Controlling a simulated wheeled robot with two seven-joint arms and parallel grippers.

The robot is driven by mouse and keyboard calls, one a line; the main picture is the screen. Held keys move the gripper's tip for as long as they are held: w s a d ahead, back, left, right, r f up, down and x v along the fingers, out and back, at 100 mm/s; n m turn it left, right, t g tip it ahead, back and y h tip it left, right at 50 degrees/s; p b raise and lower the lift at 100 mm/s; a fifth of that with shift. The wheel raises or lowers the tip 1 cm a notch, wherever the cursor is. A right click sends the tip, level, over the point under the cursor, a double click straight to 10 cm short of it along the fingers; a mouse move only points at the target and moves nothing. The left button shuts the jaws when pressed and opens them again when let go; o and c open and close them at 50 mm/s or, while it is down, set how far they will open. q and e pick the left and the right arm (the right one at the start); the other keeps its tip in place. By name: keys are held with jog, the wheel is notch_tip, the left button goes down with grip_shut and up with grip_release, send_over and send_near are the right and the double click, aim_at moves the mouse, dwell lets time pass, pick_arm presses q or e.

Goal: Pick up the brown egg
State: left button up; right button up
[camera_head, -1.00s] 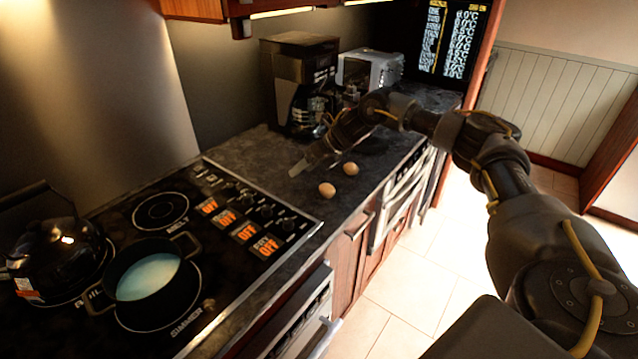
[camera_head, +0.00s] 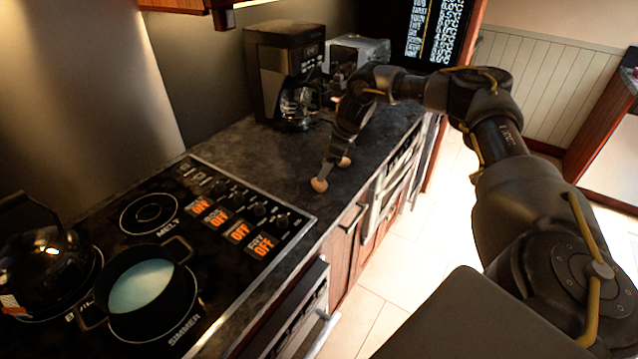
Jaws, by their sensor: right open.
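Two brown eggs lie on the dark countertop to the right of the stove. The nearer egg (camera_head: 319,184) sits close to the counter's front edge. The farther egg (camera_head: 345,162) is partly hidden behind my right gripper. My right gripper (camera_head: 327,172) points down over the eggs with its jaws open. Its fingertips are at or just above the nearer egg; I cannot tell whether they touch it. My left gripper is not in view.
A stove with a pot (camera_head: 150,290) of pale liquid and a black kettle (camera_head: 40,265) fills the left. A coffee maker (camera_head: 285,70) and a toaster (camera_head: 357,52) stand behind the eggs. The counter (camera_head: 235,150) between stove and coffee maker is clear.

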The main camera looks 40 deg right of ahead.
aim_at(320, 184)
jog(key=shift+a+f+p, duration=0.15)
jog(key=shift+f+p, duration=0.2)
jog(key=shift+f, duration=0.1)
jog(key=p+x, duration=0.1)
jog(key=x, duration=0.2)
jog(key=shift+f, duration=0.3)
jog(key=shift+w+a+f, duration=0.1)
jog(key=shift+w+f, duration=0.1)
jog(key=shift+f, duration=0.25)
jog(key=c, duration=0.7)
